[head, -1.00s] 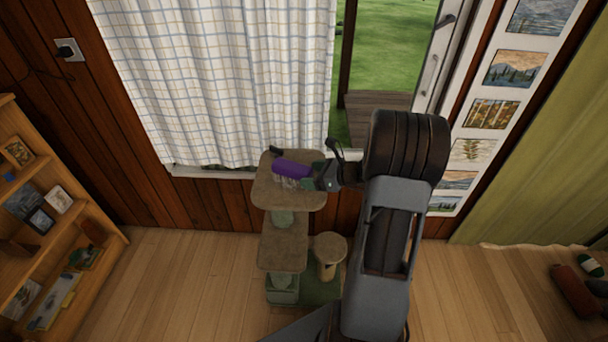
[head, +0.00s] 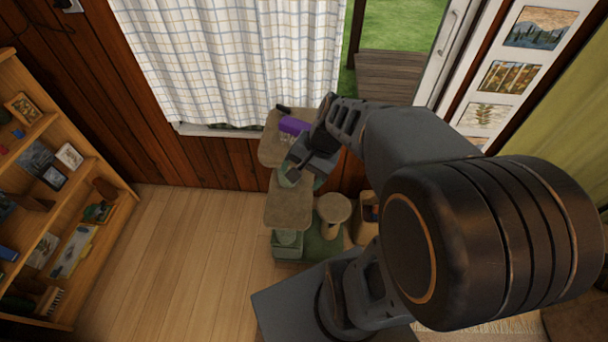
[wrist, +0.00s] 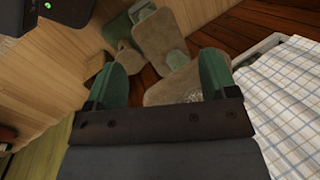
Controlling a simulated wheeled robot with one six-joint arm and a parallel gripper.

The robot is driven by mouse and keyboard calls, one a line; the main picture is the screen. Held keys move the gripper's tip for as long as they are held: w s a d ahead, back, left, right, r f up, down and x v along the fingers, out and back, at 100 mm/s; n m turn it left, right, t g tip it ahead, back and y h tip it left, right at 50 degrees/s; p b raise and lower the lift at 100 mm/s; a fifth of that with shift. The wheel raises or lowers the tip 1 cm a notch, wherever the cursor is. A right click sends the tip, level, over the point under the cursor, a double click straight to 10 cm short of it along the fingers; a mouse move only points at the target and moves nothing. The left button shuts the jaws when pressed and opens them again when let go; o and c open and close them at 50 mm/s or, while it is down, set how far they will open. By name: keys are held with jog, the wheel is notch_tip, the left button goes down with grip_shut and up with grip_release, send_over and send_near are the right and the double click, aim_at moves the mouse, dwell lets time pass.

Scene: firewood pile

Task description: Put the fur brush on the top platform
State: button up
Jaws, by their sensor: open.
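The fur brush (head: 294,126) has a purple back, a dark handle and pale bristles. In the head view it lies on the top platform (head: 271,153) of the carpeted cat tree, near its back edge. My gripper (wrist: 162,65) is open, its two green fingers apart with nothing held between them. In the head view my gripper's dark end is beside the brush, over the platform's right part, and hides some of it. In the wrist view the top platform (wrist: 163,91) shows between and beyond the fingers; the brush's purple back is not visible there.
A lower platform (head: 288,205) and a small round perch (head: 334,208) stand below. A checked curtain (head: 230,65) hangs behind the tree. A wooden shelf (head: 65,190) with small items stands at left. The floor (head: 190,240) between is clear.

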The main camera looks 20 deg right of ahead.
jog(key=s+n+h, duration=0.1)
jog(key=n, duration=0.2)
jog(key=s+a+r+n+t+h, duration=0.1)
jog(key=n, duration=0.2)
jog(key=s+r+n+h, duration=0.1)
jog(key=n+h, duration=0.1)
jog(key=n, duration=0.1)
jog(key=shift+s+a+t, duration=0.2)
jog(key=shift+a+t, duration=0.1)
notch_tip(320, 180, up, 6)
jog(key=p, duration=0.5)
jog(key=shift+r, duration=0.15)
